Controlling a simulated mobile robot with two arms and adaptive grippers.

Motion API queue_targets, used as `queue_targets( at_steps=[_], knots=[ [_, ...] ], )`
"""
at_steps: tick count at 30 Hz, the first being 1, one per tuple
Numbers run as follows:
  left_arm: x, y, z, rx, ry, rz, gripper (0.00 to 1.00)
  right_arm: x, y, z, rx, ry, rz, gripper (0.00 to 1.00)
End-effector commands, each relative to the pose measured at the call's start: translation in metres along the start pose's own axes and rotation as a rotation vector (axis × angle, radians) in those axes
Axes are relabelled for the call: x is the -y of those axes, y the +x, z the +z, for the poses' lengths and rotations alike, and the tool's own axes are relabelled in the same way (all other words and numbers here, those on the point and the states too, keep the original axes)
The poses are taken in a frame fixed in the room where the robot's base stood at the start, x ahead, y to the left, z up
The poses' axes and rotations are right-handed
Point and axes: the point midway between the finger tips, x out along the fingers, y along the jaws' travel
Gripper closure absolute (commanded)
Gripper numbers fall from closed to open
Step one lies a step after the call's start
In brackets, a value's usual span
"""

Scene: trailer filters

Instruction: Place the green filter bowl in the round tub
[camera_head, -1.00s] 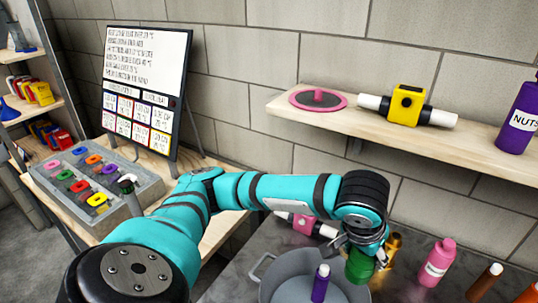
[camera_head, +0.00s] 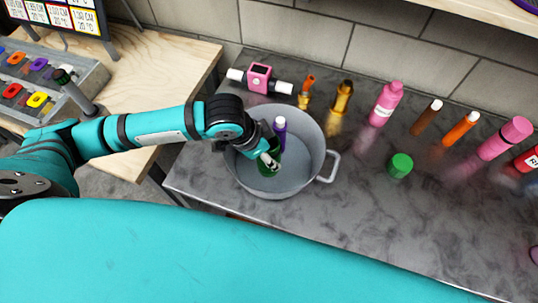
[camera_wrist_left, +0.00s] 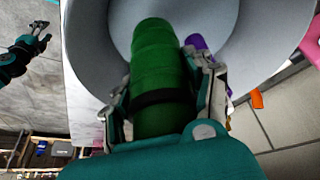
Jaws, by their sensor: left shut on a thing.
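The green filter bowl (camera_head: 268,168) is a dark green cylinder, held tilted inside the round tub. My left gripper (camera_head: 268,158) is shut on it, and the wrist partly hides it in the head view. In the left wrist view the bowl (camera_wrist_left: 160,65) lies between the two fingers, with the tub's grey inside beyond it. The round tub (camera_head: 308,170) is a grey two-handled pot on the counter. I cannot tell whether the bowl touches its floor. My right gripper (camera_wrist_left: 38,38) shows small at the left of the left wrist view, away from the tub; its opening is unclear.
A purple bottle (camera_head: 280,127) with a white cap stands in the tub beside the bowl. A shorter green cylinder (camera_head: 400,165) stands on the counter to the right. A pink filter housing (camera_head: 259,77), gold fittings (camera_head: 343,98) and several bottles line the back. The front right counter is clear.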

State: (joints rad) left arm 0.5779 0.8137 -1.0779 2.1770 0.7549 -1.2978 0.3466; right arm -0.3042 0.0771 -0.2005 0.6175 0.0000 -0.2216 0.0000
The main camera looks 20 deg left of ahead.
Motion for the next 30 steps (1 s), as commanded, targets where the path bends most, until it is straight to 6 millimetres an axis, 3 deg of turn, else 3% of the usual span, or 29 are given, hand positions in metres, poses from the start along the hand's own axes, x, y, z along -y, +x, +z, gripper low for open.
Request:
queue_targets(
  at_steps=[12,23,24,29,30],
  knots=[
    [0.000,0.043,0.018,0.000,-0.003,0.000,0.84,-0.004,-0.005,-0.003,-0.006,-0.002,0.005,0.55],
    [0.001,0.047,0.019,0.000,-0.003,-0.001,0.84,-0.005,-0.004,-0.005,-0.009,-0.002,0.006,0.55],
    [0.001,0.047,0.019,0.000,-0.002,-0.002,0.45,-0.005,-0.004,-0.005,-0.009,-0.002,0.006,0.55],
    [0.001,0.047,0.019,0.001,-0.002,-0.001,0.24,-0.005,-0.004,-0.006,-0.009,-0.001,0.006,0.55],
    [0.001,0.047,0.019,0.000,-0.002,-0.001,0.23,-0.005,-0.004,-0.006,-0.009,-0.001,0.006,0.55]
  ],
)
